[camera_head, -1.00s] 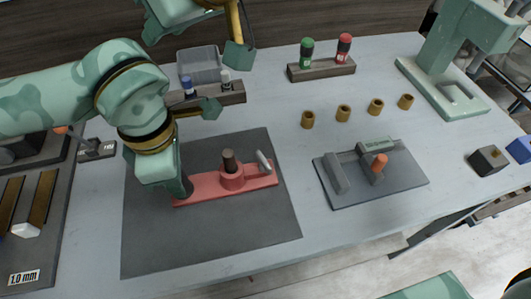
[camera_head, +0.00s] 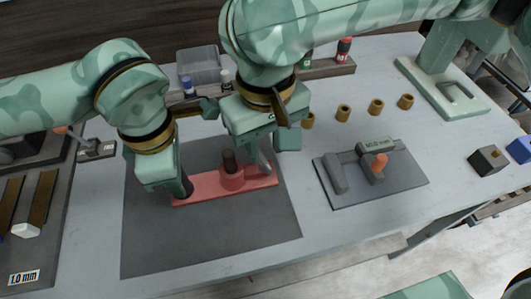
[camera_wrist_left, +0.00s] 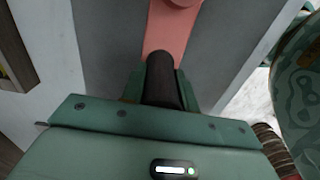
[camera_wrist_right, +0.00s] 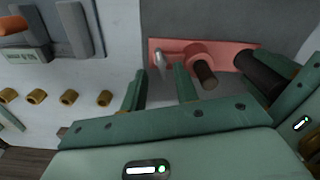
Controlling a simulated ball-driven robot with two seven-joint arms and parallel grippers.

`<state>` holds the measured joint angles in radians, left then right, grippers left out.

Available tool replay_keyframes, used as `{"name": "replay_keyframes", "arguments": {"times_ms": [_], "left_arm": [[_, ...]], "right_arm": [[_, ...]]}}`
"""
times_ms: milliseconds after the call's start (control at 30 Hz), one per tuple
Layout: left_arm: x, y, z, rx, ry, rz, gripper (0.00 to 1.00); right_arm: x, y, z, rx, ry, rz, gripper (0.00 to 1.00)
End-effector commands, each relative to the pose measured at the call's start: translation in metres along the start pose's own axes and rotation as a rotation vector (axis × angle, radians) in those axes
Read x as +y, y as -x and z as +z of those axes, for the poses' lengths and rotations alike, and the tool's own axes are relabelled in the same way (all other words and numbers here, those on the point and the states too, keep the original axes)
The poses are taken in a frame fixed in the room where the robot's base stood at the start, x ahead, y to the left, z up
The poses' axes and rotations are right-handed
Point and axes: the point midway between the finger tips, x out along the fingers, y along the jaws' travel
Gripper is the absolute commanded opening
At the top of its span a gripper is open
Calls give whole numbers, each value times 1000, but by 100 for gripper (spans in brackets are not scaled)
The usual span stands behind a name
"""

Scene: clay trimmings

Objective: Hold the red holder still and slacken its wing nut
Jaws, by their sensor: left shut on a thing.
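The red holder (camera_head: 207,190) lies on the dark mat. A round red collar with a dark brown post (camera_head: 229,160) stands at its middle, and a black handle (camera_wrist_left: 161,80) at its left end. My left gripper (camera_head: 184,187) is shut on that handle. The pale wing nut (camera_wrist_right: 161,62) is at the holder's other end; in the head view my right gripper partly hides it. My right gripper (camera_wrist_right: 159,90) is open and empty, its fingertips just short of the wing nut, which shows in line with the gap between them.
A grey plate (camera_head: 410,188) with an orange-knobbed fixture lies to the right. Several brass rings (camera_head: 376,106) stand behind it. A wooden rack (camera_head: 328,68) with marker bottles and a clear bin (camera_head: 199,64) are at the back. The mat's front (camera_head: 210,245) is clear.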

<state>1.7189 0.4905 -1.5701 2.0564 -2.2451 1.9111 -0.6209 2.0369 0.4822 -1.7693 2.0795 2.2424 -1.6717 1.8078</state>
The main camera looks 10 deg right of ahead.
Motion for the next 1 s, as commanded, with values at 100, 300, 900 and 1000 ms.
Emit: {"name": "replay_keyframes", "arguments": {"times_ms": [100, 300, 900, 1000], "left_arm": [[0, 1, 0, -1, 0, 1, 0], [0, 1, 0, -1, 0, 1, 0], [0, 1, 0, 0, 0, 1, 0], [0, 1, 0, 0, 0, 1, 0]], "right_arm": [[0, -20, 1, -3, 0, -1, 30], [0, -34, 0, 1, 0, -1, 30], [0, -35, 0, 2, 4, 0, 0], [0, -34, 0, 2, 17, 0, 0]]}}
